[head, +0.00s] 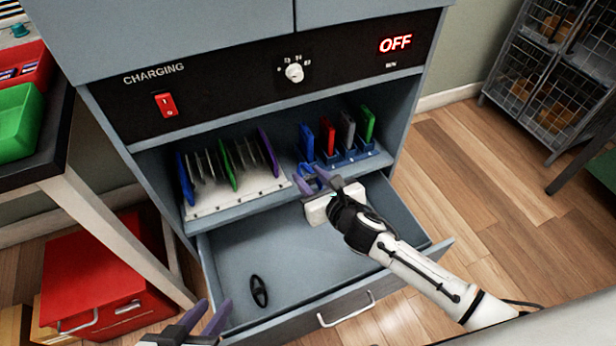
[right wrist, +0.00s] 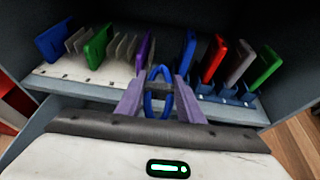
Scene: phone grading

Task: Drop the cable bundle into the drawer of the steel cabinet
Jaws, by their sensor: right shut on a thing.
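My right gripper (head: 317,180) is shut on a blue cable bundle (head: 321,173), above the back part of the open drawer (head: 305,255), near the front edge of the shelf. In the right wrist view the bundle (right wrist: 148,103) is an upright blue loop with a dark tie around its middle, between the purple fingers (right wrist: 156,97). The drawer belongs to the grey steel cabinet (head: 180,45) and is pulled out. A small black looped item (head: 259,291) lies on the drawer floor at the front left. My left gripper (head: 209,318) is open and empty at the bottom, in front of the drawer.
Above the drawer, a shelf holds a white rack (head: 240,198) and a blue rack (head: 352,155) with upright coloured phones. The drawer front has a handle (head: 345,309). A red box (head: 105,270) stands at left below a table with a green bin (head: 20,120).

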